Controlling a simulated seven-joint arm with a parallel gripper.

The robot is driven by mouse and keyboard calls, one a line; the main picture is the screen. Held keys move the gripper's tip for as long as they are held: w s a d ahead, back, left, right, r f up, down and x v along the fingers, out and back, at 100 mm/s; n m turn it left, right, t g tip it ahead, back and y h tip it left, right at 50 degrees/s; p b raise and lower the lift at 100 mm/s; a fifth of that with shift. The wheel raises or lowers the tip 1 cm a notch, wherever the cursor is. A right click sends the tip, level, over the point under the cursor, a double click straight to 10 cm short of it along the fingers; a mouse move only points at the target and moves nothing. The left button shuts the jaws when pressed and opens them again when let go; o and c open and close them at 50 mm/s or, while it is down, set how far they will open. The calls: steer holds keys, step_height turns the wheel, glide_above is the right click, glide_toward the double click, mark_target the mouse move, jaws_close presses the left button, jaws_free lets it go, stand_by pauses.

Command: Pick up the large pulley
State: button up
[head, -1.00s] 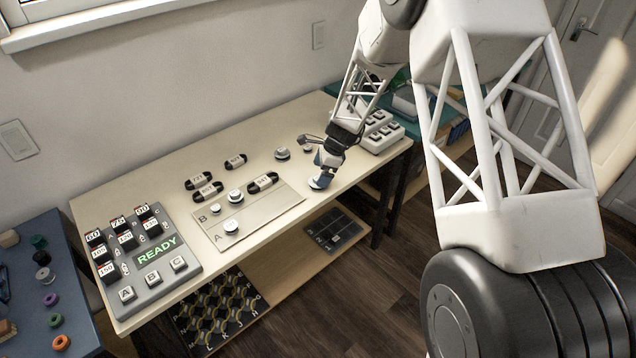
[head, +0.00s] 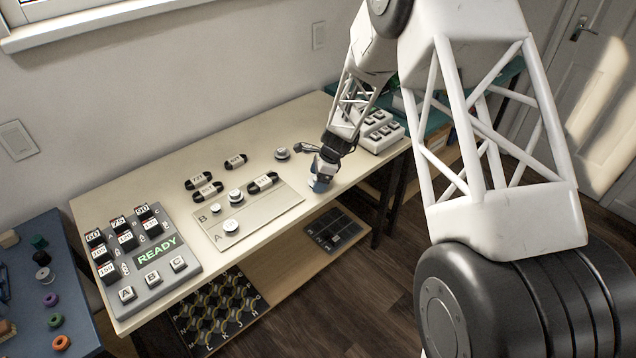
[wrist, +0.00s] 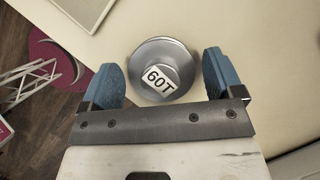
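A silver round pulley labelled 60T (wrist: 163,62) lies on the cream table, label up, in the wrist view. My gripper (wrist: 162,74) is open, with one blue finger to the left of the pulley and one to the right. A gap shows on both sides, so neither finger appears to touch it. In the head view my gripper (head: 318,187) is low over the table, right of the grey A/B board, and hides most or all of this pulley.
The A/B board (head: 270,215) holds silver pulleys (head: 231,226) and a black belt. Another pulley (head: 282,154) and several labelled belts (head: 198,181) lie behind it. A READY panel (head: 155,250) stands at left, a grey button box (head: 380,132) at right.

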mark_target(313, 177)
steer(key=c, duration=0.7)
steer(key=shift+c, duration=0.2)
steer(key=shift+r, duration=0.8)
step_height(313, 177, up, 2)
steer(key=shift+r, duration=0.1)
steer(key=s+d, duration=0.2)
steer(key=s, duration=0.5)
steer(key=s+d+r, duration=0.1)
steer(key=s+d, duration=0.1)
steer(key=s, duration=0.6)
steer(key=shift+s+d, duration=0.15)
steer(key=shift+d, duration=0.15)
steer(key=shift+r, duration=0.1)
steer(key=shift+a, duration=0.1)
steer(key=a+r, duration=0.3)
steer(key=a, duration=0.8)
steer(key=a+r, duration=0.2)
steer(key=a, duration=1)
steer(key=shift+s+a+r, duration=0.2)
steer(key=shift+a+r, duration=0.1)
steer(key=shift+r, duration=0.1)
